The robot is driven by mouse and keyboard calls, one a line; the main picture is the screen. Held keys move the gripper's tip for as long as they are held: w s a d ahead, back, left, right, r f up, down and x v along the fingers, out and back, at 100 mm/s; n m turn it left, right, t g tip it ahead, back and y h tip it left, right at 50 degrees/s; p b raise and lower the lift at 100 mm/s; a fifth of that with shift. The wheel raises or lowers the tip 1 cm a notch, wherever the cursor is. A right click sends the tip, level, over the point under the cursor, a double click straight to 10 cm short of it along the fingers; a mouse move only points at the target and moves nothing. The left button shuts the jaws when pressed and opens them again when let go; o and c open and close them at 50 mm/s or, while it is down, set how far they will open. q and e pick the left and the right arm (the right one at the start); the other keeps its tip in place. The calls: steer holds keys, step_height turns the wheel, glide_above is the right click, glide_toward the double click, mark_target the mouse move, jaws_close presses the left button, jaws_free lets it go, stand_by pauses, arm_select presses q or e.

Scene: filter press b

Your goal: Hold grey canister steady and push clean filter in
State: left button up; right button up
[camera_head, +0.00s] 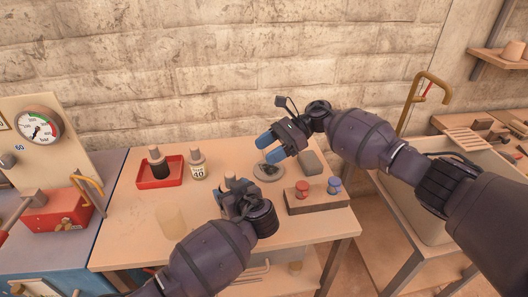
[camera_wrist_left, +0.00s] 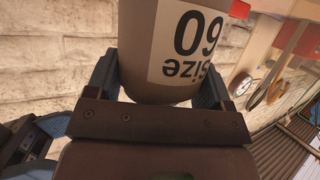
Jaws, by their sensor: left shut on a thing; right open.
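My left gripper (camera_head: 234,188) is shut on the grey canister (camera_wrist_left: 165,75), with one blue finger on each side in the left wrist view (camera_wrist_left: 158,82). The canister's white label reads "Size 60", upside down in that view. In the head view the gripper and wrist largely hide the canister, at the middle of the table. My right gripper (camera_head: 271,148) is open and empty, above and behind it to the right, over a grey round dish (camera_head: 269,173). I cannot tell whether a clean filter is in the canister. A pale cylinder (camera_head: 170,222) stands at the front left.
A red tray (camera_head: 145,184) holds a dark knobbed canister (camera_head: 160,168). Beside it stands a knobbed jar labelled 40 (camera_head: 198,172). A wooden block (camera_head: 318,204) with a red and a blue knob sits right. A grey block (camera_head: 311,162) lies behind it. A sink (camera_head: 440,232) is further right.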

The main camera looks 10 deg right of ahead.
arm_select(q)
steer(key=shift+d, duration=0.1)
steer(key=o, duration=1.1)
